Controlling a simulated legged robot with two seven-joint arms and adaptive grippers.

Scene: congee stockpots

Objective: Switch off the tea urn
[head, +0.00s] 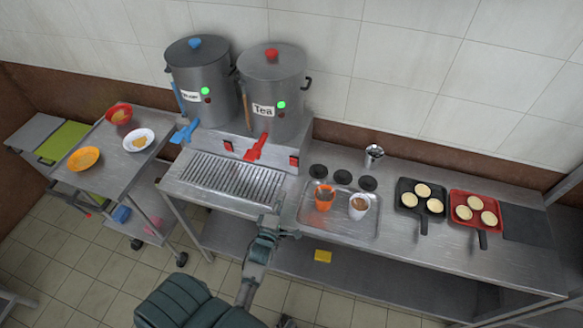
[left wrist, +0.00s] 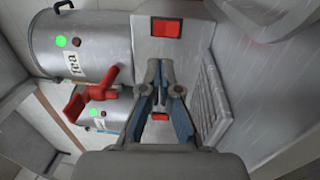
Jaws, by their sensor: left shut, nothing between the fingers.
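The tea urn (head: 272,90), a grey pot with a red lid knob and "Tea" label, stands on a steel base at the back. Its green light (head: 281,105) is lit, and it shows in the left wrist view too (left wrist: 60,42). Below are a red tap (head: 257,148) and a red switch (head: 294,160) on the base front. In the left wrist view the switch (left wrist: 165,27) lies just beyond the fingertips, apart from them. My left gripper (head: 274,211) is shut and empty, over the counter's front edge. My right gripper is not seen.
A second urn (head: 200,80) with blue tap (head: 185,132), lit green light and its own red switch (head: 228,146) stands left. A drip grille (head: 232,178) lies before the base. A tray (head: 340,228) with cups and two pans of cakes are right.

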